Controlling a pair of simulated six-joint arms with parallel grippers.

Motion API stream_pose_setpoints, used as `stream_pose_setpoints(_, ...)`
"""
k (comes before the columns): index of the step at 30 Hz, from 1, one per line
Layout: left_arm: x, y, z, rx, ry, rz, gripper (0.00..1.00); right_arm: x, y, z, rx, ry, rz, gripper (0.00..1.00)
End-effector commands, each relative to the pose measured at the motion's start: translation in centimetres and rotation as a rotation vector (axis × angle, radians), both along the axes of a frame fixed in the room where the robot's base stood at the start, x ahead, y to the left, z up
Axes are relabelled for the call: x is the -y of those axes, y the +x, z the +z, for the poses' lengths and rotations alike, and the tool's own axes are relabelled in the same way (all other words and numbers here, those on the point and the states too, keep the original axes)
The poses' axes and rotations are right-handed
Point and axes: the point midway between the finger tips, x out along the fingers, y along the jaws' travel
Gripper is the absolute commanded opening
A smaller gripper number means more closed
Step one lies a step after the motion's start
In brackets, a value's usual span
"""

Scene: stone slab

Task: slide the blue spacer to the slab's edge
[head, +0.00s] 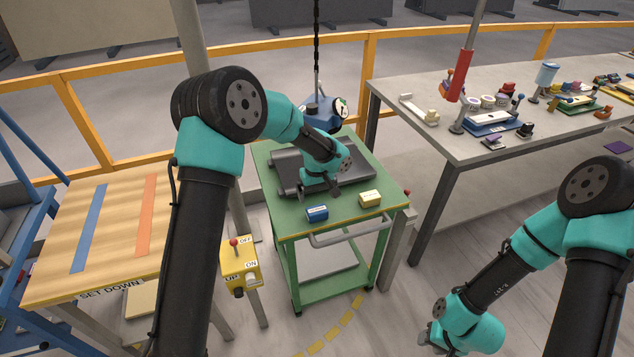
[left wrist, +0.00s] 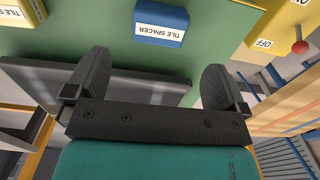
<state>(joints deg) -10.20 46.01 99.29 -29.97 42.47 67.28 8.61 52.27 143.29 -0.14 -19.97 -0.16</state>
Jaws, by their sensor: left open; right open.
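The blue spacer (head: 317,213) is a small block with a white label, lying on the green cart top (head: 345,217) near its front edge. It also shows in the left wrist view (left wrist: 161,24), label reading TILE SPACER, beyond my open fingers. The dark grey slab (head: 288,178) lies on the cart behind the spacer, with green surface between them; my left arm partly hides it. My left gripper (head: 335,190) is open and empty over the slab's front side, apart from the spacer. My right gripper (head: 431,338) is open at the bottom of the head view, away from the cart.
A yellow block (head: 370,199) sits right of the blue spacer on the cart. A yellow switch box (head: 240,264) stands at the cart's left front. A cart handle (head: 350,234) juts out in front. A wooden set-down table (head: 60,240) is left, a cluttered bench (head: 450,140) right.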

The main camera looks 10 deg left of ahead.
Motion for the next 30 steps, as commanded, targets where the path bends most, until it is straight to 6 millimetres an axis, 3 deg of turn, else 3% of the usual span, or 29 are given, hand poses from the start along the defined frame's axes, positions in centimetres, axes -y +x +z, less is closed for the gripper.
stream_pose_setpoints(15, 0.0, 0.0, -7.6, -0.001, 0.0, -0.002, 1.0, 0.0, 0.0, 0.0, 0.0, 0.0, 0.0, 0.43)
stream_pose_setpoints(29, 0.0, 0.0, -8.7, 0.0, 0.0, -0.001, 1.0, 0.0, 0.0, 0.0, 0.0, 0.0, 0.0, 0.43)
stream_pose_setpoints(30, 0.0, 0.0, -8.7, 0.0, 0.0, -0.001, 0.96, 0.0, 0.0, 0.0, 0.0, 0.0, 0.0, 0.43)
